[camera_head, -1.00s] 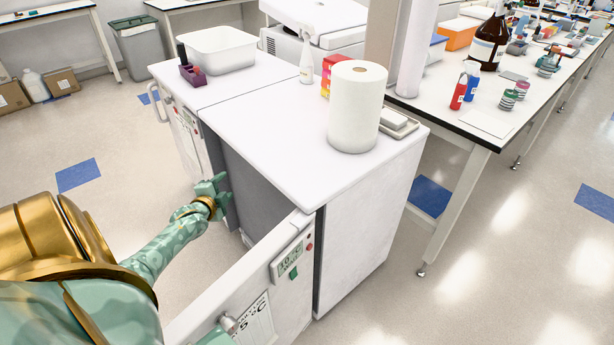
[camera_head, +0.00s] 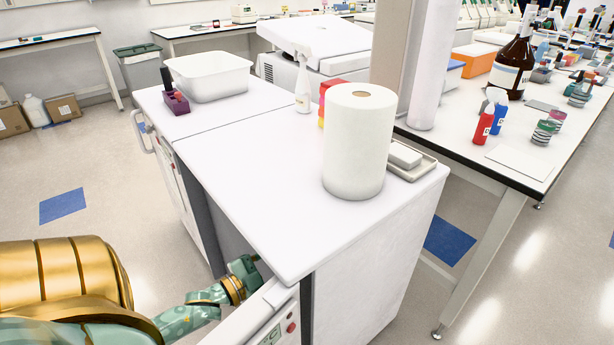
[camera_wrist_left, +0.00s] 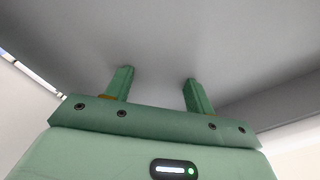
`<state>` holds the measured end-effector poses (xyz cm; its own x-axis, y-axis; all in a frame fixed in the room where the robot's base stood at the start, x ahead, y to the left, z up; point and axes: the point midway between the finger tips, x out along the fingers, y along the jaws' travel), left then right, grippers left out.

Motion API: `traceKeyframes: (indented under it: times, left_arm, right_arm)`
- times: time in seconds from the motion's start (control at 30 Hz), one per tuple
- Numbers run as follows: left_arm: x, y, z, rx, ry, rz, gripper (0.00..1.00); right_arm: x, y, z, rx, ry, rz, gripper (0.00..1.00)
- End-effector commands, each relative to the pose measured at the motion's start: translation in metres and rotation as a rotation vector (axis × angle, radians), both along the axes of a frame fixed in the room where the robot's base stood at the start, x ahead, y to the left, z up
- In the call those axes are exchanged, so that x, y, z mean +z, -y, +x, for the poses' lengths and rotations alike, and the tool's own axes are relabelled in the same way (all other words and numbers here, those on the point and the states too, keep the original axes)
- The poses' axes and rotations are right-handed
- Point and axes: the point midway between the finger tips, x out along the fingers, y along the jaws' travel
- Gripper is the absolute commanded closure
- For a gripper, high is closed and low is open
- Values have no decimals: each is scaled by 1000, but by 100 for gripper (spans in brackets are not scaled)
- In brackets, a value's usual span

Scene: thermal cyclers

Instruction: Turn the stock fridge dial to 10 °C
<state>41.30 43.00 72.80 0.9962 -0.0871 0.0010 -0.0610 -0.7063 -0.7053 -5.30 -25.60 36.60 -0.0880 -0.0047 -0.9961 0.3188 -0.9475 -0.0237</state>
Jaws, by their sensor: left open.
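A white under-bench fridge (camera_head: 376,265) stands with its door (camera_head: 255,318) swung open towards me. On the door's top edge part of a display panel (camera_head: 270,337) and a red button (camera_head: 291,327) show; the rest of the door is cut off. No temperature dial is visible. My left gripper (camera_head: 247,268) reaches into the opening between the door and the cabinet, below the top's edge. In the left wrist view its two fingers (camera_wrist_left: 160,78) are apart with nothing between them, facing a plain grey surface. My right gripper is not in view.
A second white cabinet (camera_head: 165,185) with a handle adjoins on the left. A bench (camera_head: 515,160) stands at the right.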

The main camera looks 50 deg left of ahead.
Motion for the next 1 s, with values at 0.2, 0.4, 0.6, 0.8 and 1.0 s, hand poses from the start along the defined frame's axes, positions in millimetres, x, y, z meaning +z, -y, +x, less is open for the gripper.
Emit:
traceKeyframes:
  times: [0.2, 0.4, 0.6, 0.8, 1.0]
  left_arm:
    - [-3, 4, 52, -1, 0, 3, 46]
    - [-2, 6, 77, 1, -2, 2, 46]
    - [-1, 7, 84, 1, -2, 1, 46]
    - [0, 7, 84, 1, -2, 1, 55]
    - [-1, 7, 83, 1, -2, 2, 91]
  right_arm:
    - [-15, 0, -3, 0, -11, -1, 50]
    - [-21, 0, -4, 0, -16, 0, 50]
    - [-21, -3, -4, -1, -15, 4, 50]
    - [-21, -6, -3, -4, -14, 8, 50]
    - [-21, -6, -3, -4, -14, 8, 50]
